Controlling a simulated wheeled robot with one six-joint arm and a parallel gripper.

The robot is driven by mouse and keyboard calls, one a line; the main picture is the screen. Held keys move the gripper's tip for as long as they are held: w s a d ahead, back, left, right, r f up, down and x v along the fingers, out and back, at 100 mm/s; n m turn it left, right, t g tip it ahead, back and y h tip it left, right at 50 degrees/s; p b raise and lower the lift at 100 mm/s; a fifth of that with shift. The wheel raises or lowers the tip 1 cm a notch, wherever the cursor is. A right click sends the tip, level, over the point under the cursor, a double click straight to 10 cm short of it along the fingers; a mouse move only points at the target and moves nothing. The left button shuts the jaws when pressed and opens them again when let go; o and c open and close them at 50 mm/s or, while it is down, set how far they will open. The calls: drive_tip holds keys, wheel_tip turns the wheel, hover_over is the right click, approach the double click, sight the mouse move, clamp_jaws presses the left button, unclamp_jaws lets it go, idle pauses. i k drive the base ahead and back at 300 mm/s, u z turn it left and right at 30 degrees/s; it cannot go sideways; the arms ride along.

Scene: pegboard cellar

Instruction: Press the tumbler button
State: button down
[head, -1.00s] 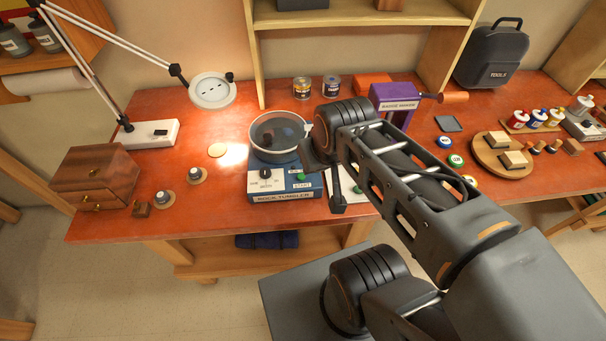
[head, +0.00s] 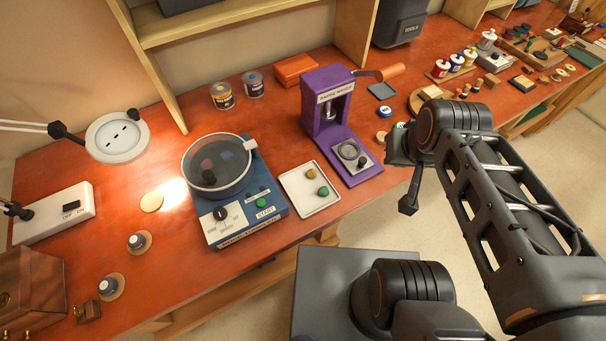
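The rock tumbler (head: 240,232) stands on the red-brown bench, left of centre in the head view. Its round clear-lidded drum (head: 217,165) sits on a blue base. My gripper (head: 407,204) is to the right of the tumbler, past the purple badge maker and near the bench's front edge. It is apart from the button. Its fingers are seen edge-on, so their opening is unclear.
A white tray (head: 309,201) with a yellow and a green round piece lies right of the tumbler. The purple badge maker (head: 322,122) stands beyond it. Two tins (head: 221,96) stand behind. A white switch box (head: 55,213) and wooden chest (head: 30,285) are at left.

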sight(260, 203)
drive_tip(key=z, duration=1.65)
drive_tip(key=k, duration=1.4)
drive_tip(key=u, duration=1.95)
